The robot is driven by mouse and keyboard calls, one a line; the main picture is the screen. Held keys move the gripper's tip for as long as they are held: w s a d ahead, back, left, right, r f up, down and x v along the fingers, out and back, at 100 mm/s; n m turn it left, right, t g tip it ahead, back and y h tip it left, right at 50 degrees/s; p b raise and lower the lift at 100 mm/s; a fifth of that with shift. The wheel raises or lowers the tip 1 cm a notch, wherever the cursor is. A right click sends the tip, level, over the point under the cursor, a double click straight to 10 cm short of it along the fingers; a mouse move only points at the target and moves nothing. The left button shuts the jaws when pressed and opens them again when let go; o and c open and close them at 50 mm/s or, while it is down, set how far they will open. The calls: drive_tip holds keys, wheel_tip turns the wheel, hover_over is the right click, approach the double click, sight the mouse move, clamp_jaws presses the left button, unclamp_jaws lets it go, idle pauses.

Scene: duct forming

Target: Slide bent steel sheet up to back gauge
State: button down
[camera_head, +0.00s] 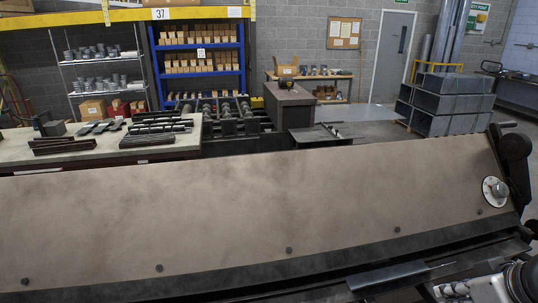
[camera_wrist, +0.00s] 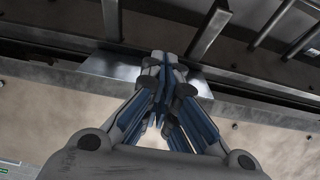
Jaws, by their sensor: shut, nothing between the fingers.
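The steel sheet (camera_head: 388,277) is a small dark grey piece at the lower right of the head view, at the front edge of the folding machine. In the wrist view the sheet (camera_wrist: 112,68) is a shiny strip passing behind my fingertips. My gripper (camera_wrist: 164,62) is shut and empty, its fingertips over or against the sheet; contact is not clear. In the head view my gripper (camera_head: 446,290) is just right of the sheet. I cannot tell which part is the back gauge; dark bars (camera_wrist: 209,32) lie beyond the sheet in the wrist view.
The machine's long tan plate (camera_head: 240,215) with a dark lower edge fills the head view's foreground. A dial (camera_head: 495,190) is at its right end. Behind stand a bench (camera_head: 60,148) with dark bars, blue shelves (camera_head: 200,50) and stacked grey ducts (camera_head: 445,100).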

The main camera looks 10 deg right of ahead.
drive_tip(key=f, duration=0.1)
drive_tip(key=b, duration=0.2)
approach(391, 277)
wheel_tip(391, 277, down, 4)
drive_tip(key=s, duration=0.3)
drive_tip(key=shift+w+r, duration=0.1)
drive_tip(key=shift+w, duration=0.55)
drive_tip(key=w, duration=0.4)
drive_tip(key=shift+a+b, duration=0.2)
drive_tip(key=shift+b, duration=0.2)
drive_tip(key=shift+s, duration=0.1)
